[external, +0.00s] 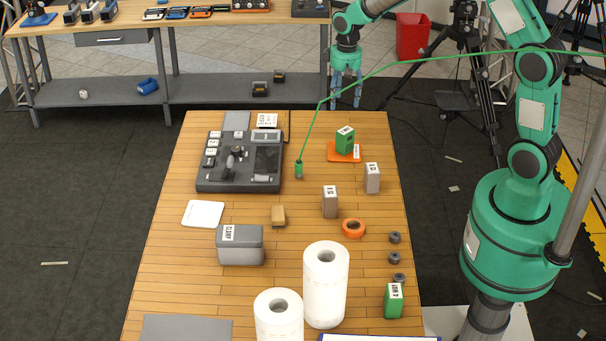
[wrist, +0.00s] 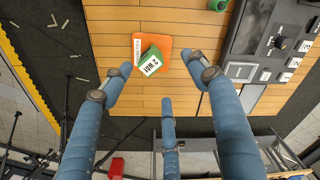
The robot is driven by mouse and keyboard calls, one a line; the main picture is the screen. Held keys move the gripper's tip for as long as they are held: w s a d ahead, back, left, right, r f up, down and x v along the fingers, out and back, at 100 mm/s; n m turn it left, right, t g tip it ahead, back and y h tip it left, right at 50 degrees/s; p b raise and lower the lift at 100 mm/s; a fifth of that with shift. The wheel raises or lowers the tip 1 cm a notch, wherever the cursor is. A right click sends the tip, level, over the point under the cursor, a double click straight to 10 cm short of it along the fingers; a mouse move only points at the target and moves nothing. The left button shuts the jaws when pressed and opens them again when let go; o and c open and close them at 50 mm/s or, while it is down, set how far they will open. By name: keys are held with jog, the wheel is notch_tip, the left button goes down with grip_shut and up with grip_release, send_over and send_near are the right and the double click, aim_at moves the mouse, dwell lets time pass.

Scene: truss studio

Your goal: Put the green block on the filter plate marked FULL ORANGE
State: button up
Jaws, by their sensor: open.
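A green block (external: 346,139) with a white label on top rests on an orange plate (external: 335,155) at the far right of the wooden table. In the wrist view the same green block (wrist: 153,60) sits turned at an angle on the orange plate (wrist: 167,44). A second green block (external: 393,302) stands at the near right of the table. My gripper (external: 346,103) is open and empty, beyond the table's far edge. Its three blue fingers (wrist: 165,88) are spread and apart from the block.
A grey control console (external: 215,180) stands at the far left of the table (external: 180,270). Two grey blocks (external: 372,178), an orange ring (external: 353,228), paper rolls (external: 326,285) and a grey box (external: 240,246) stand nearer. A green cable ends in a plug (external: 299,169) between console and plate.

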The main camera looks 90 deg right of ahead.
jog(key=s+a+r+n+t, duration=0.1)
jog(key=s+a+r+n, duration=0.1)
jog(key=a+r, duration=0.85)
jog(key=s+a+r+n+t, duration=0.1)
jog(key=a+r+n, duration=0.1)
jog(key=a+r, duration=0.85)
jog(key=s+a+r+n+t, duration=0.2)
jog(key=s+a+n, duration=0.3)
jog(key=s+a, duration=1.3)
jog(key=a+t, duration=0.1)
jog(key=a, duration=0.2)
jog(key=shift+s+a+r, duration=0.2)
jog(key=shift+a+r, duration=0.05)
jog(key=shift+a, duration=0.15)
jog(key=shift+f, duration=0.1)
notch_tip(320, 180, down, 10)
jog(key=b, duration=1)
jog(key=shift+f+b, duration=0.2)
jog(key=shift+b, duration=0.15)
